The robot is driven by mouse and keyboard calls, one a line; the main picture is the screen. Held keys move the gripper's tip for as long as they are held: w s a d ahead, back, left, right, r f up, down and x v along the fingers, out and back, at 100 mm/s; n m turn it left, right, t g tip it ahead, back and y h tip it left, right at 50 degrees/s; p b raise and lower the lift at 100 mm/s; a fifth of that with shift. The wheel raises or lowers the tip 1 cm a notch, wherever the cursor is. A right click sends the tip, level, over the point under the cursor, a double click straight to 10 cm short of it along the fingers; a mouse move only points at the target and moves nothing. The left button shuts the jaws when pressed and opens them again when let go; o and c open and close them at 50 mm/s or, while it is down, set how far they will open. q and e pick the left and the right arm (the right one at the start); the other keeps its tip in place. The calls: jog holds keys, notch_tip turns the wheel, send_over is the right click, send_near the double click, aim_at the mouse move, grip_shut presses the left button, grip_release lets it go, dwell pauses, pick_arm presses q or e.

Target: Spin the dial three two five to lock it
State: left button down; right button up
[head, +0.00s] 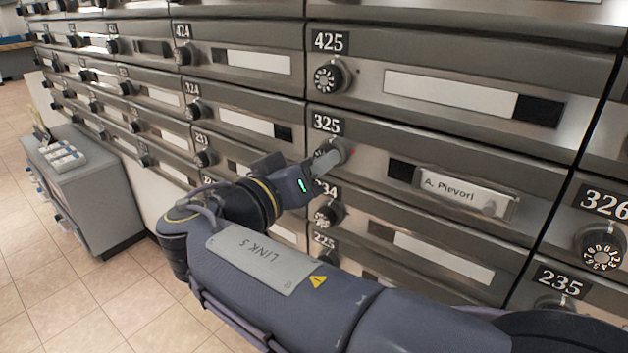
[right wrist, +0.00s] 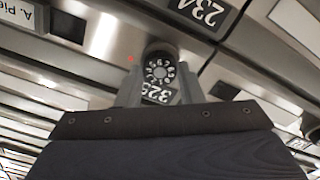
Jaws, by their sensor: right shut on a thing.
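Mailbox 325 (head: 327,122) is in the middle of the head view. It has a window with a name plate (head: 455,191) reading "A. Pievori". Its round black dial (head: 343,149) sits below the number, partly covered by my right gripper (head: 327,161). A small red mark shows beside the dial. In the right wrist view, the numbered face of the dial (right wrist: 160,70) sits between the two fingers of my right gripper (right wrist: 158,88), which is shut on it. The red mark is left of the dial there. The exact dial number is too small to read. My left gripper is not in view.
Similar dials stand close by: 425 (head: 330,77) above, 234 (head: 330,212) below and 326 (head: 600,246) at the right. A grey cabinet (head: 100,190) stands on the tiled floor at the left. Open floor lies in front of it.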

jog(key=shift+f+m, duration=0.1)
jog(key=shift+m, duration=2.1)
jog(key=o, duration=1)
jog(key=p+v, duration=0.2)
jog(key=v, duration=0.6)
